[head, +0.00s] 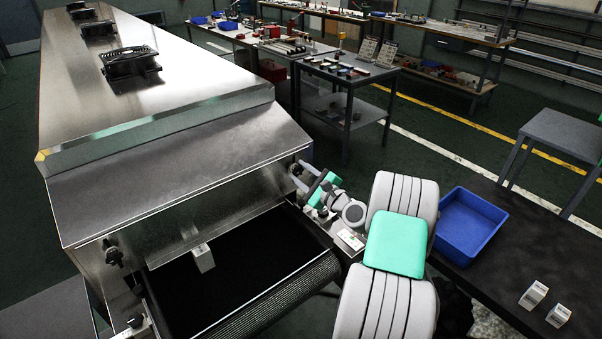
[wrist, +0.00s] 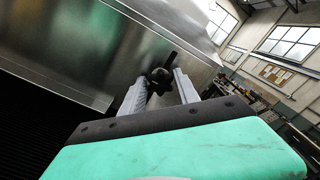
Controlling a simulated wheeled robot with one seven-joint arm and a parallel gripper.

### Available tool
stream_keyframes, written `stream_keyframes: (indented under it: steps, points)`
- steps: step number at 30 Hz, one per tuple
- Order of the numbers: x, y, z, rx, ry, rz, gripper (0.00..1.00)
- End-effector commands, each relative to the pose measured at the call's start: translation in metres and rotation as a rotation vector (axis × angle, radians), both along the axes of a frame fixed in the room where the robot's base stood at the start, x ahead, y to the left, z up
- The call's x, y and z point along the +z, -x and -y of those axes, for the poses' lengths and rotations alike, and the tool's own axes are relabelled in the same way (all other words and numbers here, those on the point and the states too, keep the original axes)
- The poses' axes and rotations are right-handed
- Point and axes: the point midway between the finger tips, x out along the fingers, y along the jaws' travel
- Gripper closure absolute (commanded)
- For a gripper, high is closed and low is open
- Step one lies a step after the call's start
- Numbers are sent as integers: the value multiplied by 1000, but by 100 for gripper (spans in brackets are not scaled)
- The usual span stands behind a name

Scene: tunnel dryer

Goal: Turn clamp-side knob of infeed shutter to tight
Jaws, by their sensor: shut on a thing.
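A black star-shaped knob (wrist: 158,79) sits on the side of the steel dryer's infeed end, with a dark slot or stem above it. My gripper (wrist: 160,88) has one finger on each side of the knob and is shut on it. In the head view my gripper (head: 299,174) reaches the right side of the infeed opening, and the knob there is largely hidden by my gripper. The infeed shutter (head: 205,210) is a shiny panel across the opening, above the black belt. Another black knob (head: 112,254) shows on the left side of the infeed.
A white box (head: 203,258) stands on the black conveyor belt (head: 250,262) by the opening. A blue bin (head: 470,227) and small white boxes (head: 533,295) are on the dark table at right. Benches with parts stand behind.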

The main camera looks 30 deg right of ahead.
Motion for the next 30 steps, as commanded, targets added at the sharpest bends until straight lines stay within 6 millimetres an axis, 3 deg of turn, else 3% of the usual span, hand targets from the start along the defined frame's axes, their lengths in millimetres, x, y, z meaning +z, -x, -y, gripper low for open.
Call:
stream_keyframes:
  steps: [3, 4, 11, 20, 30]
  points:
    - [-1, 0, 0, 0, -2, -2, 100]
    - [-1, 0, 0, 0, -2, -2, 61]
    - [0, 0, 0, 1, -1, -1, 42]
    - [-1, 3, 1, -1, 0, -1, 41]
    - [-2, 64, 10, -4, -1, 0, 41]
